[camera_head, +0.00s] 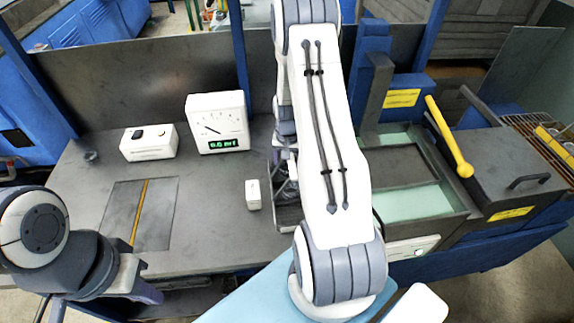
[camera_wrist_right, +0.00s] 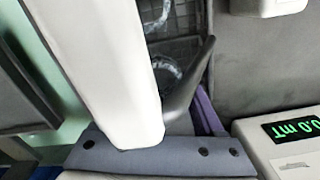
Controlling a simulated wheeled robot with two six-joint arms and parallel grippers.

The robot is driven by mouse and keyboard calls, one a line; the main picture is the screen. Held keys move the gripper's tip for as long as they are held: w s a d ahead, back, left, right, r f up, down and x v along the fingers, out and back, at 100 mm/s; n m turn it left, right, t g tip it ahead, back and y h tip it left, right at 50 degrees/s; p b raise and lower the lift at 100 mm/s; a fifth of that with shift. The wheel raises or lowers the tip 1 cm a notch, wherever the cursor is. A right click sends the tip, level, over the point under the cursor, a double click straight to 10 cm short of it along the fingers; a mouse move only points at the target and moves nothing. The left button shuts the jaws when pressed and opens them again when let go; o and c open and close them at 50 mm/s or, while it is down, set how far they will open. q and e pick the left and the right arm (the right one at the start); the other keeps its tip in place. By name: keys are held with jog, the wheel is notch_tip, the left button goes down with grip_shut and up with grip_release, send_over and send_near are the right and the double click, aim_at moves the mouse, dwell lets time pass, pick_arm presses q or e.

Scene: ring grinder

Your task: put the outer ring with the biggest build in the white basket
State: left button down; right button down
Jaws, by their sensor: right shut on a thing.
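My right gripper (camera_wrist_right: 185,100) shows in part in the right wrist view, a dark grey finger beside a purple part. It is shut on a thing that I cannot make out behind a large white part. In the head view my right arm hides most of this gripper. A dark mesh basket (camera_head: 288,218) stands below it, partly hidden. In the right wrist view shiny rings (camera_wrist_right: 165,70) lie in or over dark mesh. I cannot pick out a white basket. My left gripper (camera_head: 138,288) is low at the left; its jaws are unclear.
A white meter (camera_head: 218,125) with a green display and a white box (camera_head: 148,145) stand at the back of the grey table (camera_head: 210,215). A small white block (camera_head: 253,194) stands near the basket. The blue grinder (camera_head: 400,165) with a yellow handle is at right.

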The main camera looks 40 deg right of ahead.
jog(key=shift+f, duration=0.1)
grip_release()
notch_tip(320, 180, up, 12)
jog(key=b, duration=0.2)
jog(key=a+r+n, duration=0.4)
jog(key=a, duration=0.9)
jog(key=s+a+r+n, duration=0.3)
jog(key=s+a+n, duration=0.2)
jog(key=a, duration=0.7)
jog(key=s+a+n, duration=0.4)
jog(key=s, duration=0.4)
jog(key=s+a+r+n+y, duration=0.1)
jog(key=s+a+n, duration=0.3)
jog(key=s, duration=0.4)
jog(key=shift+a+r, duration=0.3)
jog(key=shift+a, duration=0.25)
